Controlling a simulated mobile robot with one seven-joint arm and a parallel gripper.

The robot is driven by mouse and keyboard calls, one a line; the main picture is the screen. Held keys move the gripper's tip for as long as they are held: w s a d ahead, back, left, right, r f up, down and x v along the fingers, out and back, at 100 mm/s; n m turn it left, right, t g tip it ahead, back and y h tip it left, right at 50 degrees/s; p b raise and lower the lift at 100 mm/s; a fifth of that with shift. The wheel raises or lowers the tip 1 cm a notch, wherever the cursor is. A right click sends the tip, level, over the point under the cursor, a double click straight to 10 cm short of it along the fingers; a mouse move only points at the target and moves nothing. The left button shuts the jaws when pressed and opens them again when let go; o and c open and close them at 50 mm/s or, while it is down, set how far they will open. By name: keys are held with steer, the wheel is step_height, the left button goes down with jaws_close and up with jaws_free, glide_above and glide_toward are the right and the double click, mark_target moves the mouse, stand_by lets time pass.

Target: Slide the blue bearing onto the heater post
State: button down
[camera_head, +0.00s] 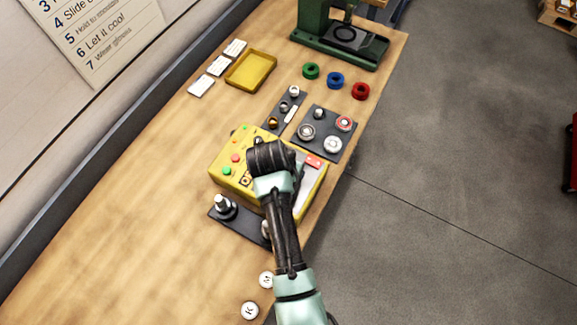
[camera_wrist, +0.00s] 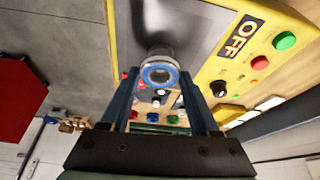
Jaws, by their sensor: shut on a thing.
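The blue bearing (camera_wrist: 160,75), a metal ring with a blue face, sits between the fingertips of my gripper (camera_wrist: 158,79), which is shut on it. The heater is a yellow box (camera_head: 219,172) with coloured buttons; its side with an OFF label (camera_wrist: 239,37) shows in the wrist view. A silver cylindrical form (camera_wrist: 160,52) shows just behind the bearing above the heater's grey plate (camera_wrist: 200,22); it may be the heater post. I cannot tell whether the bearing is around it. In the head view my wrist is over the heater and hides the bearing and post.
A dark plate with a silver post (camera_head: 223,204) lies in front of the heater. Behind it are a dark plate (camera_head: 321,131) with several bearings, green (camera_head: 311,71), blue (camera_head: 335,80) and red (camera_head: 361,91) rings, and a green press (camera_head: 315,30). A yellow tray (camera_head: 252,68) lies at the left.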

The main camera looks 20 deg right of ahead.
steer(key=shift+f+b, duration=0.45)
steer(key=shift+f, duration=0.25)
steer(key=shift+f, duration=0.15)
steer(key=shift+c, duration=0.2)
jaws_free()
steer(key=b+v, duration=0.2)
steer(key=v, duration=1.1)
stand_by(0.5)
